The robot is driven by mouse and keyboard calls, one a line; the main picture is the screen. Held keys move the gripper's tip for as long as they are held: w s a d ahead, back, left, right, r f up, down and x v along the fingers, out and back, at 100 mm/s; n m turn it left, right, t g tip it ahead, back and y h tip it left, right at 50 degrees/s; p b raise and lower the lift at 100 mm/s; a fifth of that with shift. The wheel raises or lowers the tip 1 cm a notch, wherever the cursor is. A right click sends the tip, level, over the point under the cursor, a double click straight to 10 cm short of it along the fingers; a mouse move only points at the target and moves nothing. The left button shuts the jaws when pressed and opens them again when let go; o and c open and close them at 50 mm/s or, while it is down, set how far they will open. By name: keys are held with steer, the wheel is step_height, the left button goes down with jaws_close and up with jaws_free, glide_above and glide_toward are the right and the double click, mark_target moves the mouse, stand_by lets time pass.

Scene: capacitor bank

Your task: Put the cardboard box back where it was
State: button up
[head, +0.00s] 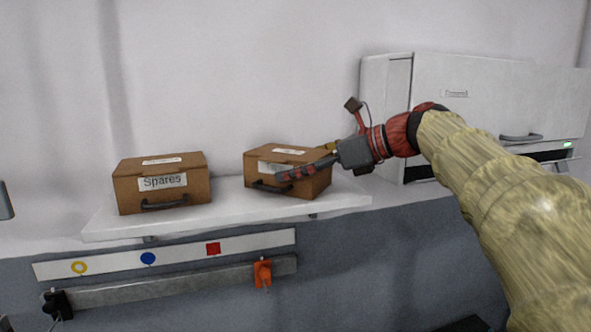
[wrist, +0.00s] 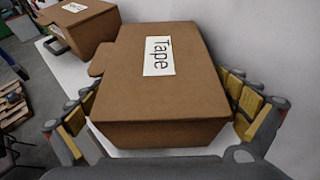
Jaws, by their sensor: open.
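A brown cardboard box with a white label reading "Tape" in the wrist view (wrist: 200,85) sits on the right part of a white shelf (head: 225,217). It is the right box (head: 258,163) in the head view, with a dark front handle partly behind my fingers. A second brown cardboard box (head: 130,190), labelled "Spares", sits on the shelf's left part and also shows at the upper left of the wrist view (wrist: 88,30). My gripper (head: 300,173) is open, with its fingers on either side of the Tape box. Whether the fingers touch it is unclear.
A white cabinet (head: 455,85) with a handle and a green light stands to the right. Below the shelf are a strip (head: 112,260) with yellow, blue and red marks and a grey rail (head: 190,283) with an orange clip (head: 262,272). The shelf is bare between the boxes.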

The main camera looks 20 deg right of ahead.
steer(key=v, duration=1.1)
steer(key=shift+s+d, duration=0.3)
